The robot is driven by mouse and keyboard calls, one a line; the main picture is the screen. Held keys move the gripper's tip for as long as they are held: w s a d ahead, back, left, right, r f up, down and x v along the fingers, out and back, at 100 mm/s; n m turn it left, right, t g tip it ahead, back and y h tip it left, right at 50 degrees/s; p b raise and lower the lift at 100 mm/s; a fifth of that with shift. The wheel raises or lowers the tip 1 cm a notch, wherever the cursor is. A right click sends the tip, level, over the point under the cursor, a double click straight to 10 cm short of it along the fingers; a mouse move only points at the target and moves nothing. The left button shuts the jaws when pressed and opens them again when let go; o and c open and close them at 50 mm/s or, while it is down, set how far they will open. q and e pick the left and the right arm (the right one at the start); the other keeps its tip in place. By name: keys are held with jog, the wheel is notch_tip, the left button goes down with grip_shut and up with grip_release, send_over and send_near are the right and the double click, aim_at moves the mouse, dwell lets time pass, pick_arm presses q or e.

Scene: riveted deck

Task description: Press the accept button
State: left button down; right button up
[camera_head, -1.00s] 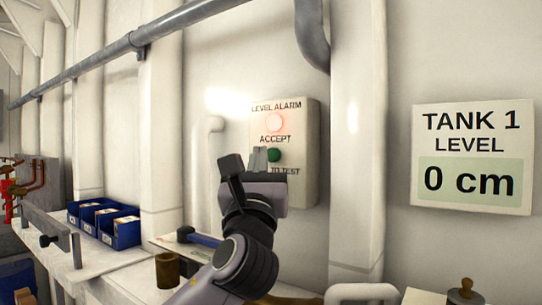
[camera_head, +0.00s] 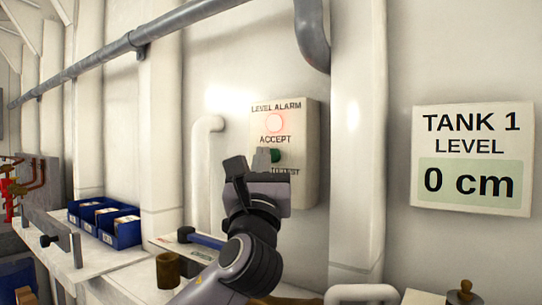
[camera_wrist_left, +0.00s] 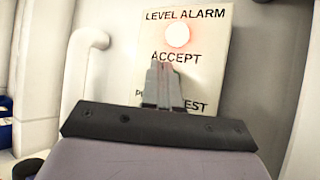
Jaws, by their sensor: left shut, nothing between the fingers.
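The level alarm panel (camera_head: 304,140) is a cream box on the wall, with a lit red lamp (camera_head: 275,122) under the words LEVEL ALARM. Below the word ACCEPT is a green button (camera_head: 276,156), partly hidden by my left gripper (camera_head: 262,158). The left gripper is shut and empty, its fingertips in front of the panel at the button. In the left wrist view the shut fingers (camera_wrist_left: 163,85) point at the panel (camera_wrist_left: 212,65) just below ACCEPT and hide the button; the red lamp (camera_wrist_left: 177,35) glows above. Whether the fingertips touch the button cannot be told. My right gripper is not in view.
A TANK 1 LEVEL sign (camera_head: 472,158) reading 0 cm hangs at right. A white pipe (camera_head: 205,175) runs left of the panel. Below left, a bench (camera_head: 97,265) carries blue bins (camera_head: 122,231) and a brown cup (camera_head: 167,271).

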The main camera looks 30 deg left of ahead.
pick_arm(q)
jog(key=shift+w, duration=0.45)
dwell(0.4)
jog(key=shift+s, duration=0.15)
jog(key=shift+s+p, duration=0.4)
jog(key=shift+s, duration=0.35)
jog(key=shift+s, duration=0.1)
jog(key=s, duration=0.3)
jog(key=s+p, duration=0.1)
jog(key=shift+s+a, duration=0.25)
jog(key=shift+s, duration=0.1)
dwell(0.5)
dwell(0.3)
